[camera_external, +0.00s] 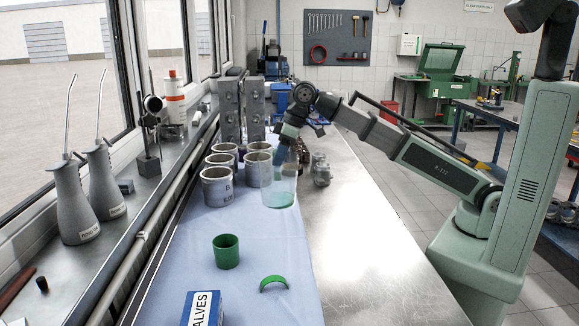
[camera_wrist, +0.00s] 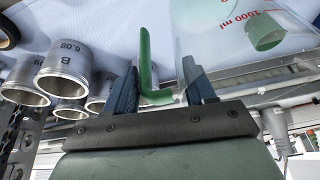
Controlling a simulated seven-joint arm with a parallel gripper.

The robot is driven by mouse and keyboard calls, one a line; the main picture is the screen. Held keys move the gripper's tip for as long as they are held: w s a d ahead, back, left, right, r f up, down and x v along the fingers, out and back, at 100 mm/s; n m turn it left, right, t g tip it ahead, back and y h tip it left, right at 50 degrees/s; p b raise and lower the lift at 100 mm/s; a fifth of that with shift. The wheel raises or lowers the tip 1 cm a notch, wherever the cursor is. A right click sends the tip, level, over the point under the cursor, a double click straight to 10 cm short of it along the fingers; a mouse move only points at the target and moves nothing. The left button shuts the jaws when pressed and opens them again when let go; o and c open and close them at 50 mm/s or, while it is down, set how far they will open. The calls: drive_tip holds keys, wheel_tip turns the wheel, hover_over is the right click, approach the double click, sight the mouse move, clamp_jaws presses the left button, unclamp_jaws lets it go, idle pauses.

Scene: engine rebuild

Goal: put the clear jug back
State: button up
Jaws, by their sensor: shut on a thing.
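The clear jug (camera_external: 279,192) has a see-through wall and a greenish bottom, and is upright beside the grey cylinders in the external view. Its clear wall, with a red 1000 ml mark (camera_wrist: 262,16), fills the upper right of the wrist view. My gripper (camera_external: 291,152) is at the jug's upper part. In the wrist view the blue fingers of my gripper (camera_wrist: 160,88) are on either side of the jug's green handle (camera_wrist: 147,62), shut on it. I cannot tell whether the jug's bottom touches the surface.
Several grey cylinders (camera_external: 217,187) stand left of the jug.

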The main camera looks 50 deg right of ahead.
wheel_tip(320, 180, down, 8)
drive_tip(key=shift+f, duration=0.2)
idle(0.4)
drive_tip(key=o, duration=1.4)
drive_tip(key=shift+f, duration=0.15)
drive_tip(key=v, duration=1.2)
drive_tip(key=shift+w, duration=0.1)
